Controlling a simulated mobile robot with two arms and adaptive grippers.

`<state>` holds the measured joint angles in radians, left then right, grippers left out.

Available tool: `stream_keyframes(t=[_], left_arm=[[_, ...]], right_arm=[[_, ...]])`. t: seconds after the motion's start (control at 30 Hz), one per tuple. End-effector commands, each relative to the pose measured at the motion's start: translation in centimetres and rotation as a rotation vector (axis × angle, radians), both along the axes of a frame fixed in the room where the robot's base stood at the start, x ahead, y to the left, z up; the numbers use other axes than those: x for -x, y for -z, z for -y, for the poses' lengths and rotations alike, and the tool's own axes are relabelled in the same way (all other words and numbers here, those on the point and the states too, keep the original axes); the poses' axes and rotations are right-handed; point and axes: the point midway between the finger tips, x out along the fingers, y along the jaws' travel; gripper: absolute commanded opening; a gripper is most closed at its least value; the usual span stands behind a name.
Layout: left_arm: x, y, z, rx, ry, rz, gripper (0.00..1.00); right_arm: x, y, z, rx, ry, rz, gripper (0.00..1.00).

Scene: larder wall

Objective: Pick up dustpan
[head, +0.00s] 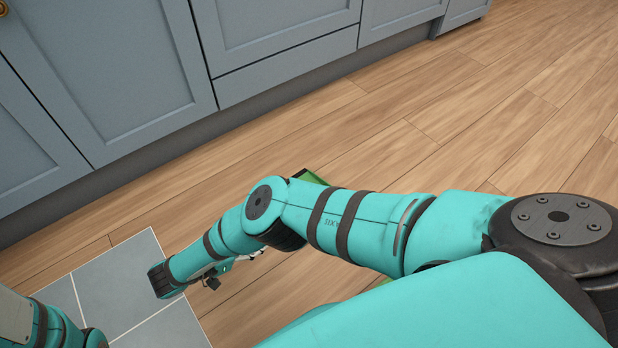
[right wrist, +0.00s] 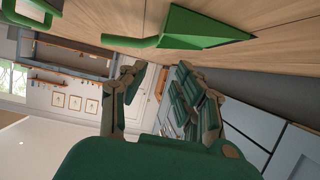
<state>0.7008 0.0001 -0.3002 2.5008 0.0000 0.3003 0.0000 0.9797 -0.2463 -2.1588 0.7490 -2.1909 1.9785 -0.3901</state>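The green dustpan (right wrist: 205,29) lies on the wooden floor, near the top of the right wrist view, with its handle (right wrist: 130,42) pointing left. In the head view only a small green part of it (head: 312,178) shows behind my right arm. My right gripper (right wrist: 160,78) is open, its two fingers spread with nothing between them. The dustpan is apart from the fingers, off to one side. In the head view my right forearm hides most of that gripper. My left gripper is not in view; only part of the left arm shows at the bottom left.
Blue-grey cabinets (head: 110,75) line the wall at the back and left. Grey floor tiles (head: 115,285) meet the wooden floor (head: 440,115) at lower left. The wood floor in front of the cabinets is clear.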

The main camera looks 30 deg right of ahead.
Motion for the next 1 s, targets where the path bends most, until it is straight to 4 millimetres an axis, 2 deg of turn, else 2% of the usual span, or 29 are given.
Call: stream_keyframes(t=[0.4, 0.53, 0.73, 1.0], left_arm=[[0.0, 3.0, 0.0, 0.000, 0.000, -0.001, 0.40], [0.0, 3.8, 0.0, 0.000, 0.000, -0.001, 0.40], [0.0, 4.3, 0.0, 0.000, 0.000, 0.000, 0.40], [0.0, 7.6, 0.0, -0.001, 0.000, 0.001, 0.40]], right_arm=[[-0.9, 3.8, 8.1, 0.002, 0.004, -0.001, 0.31], [-1.1, 4.4, 9.9, 0.001, 0.003, -0.001, 0.31], [-1.2, 4.8, 11.0, 0.000, 0.002, -0.001, 0.31], [-1.5, 6.8, 14.2, 0.001, 0.004, 0.000, 0.31]])
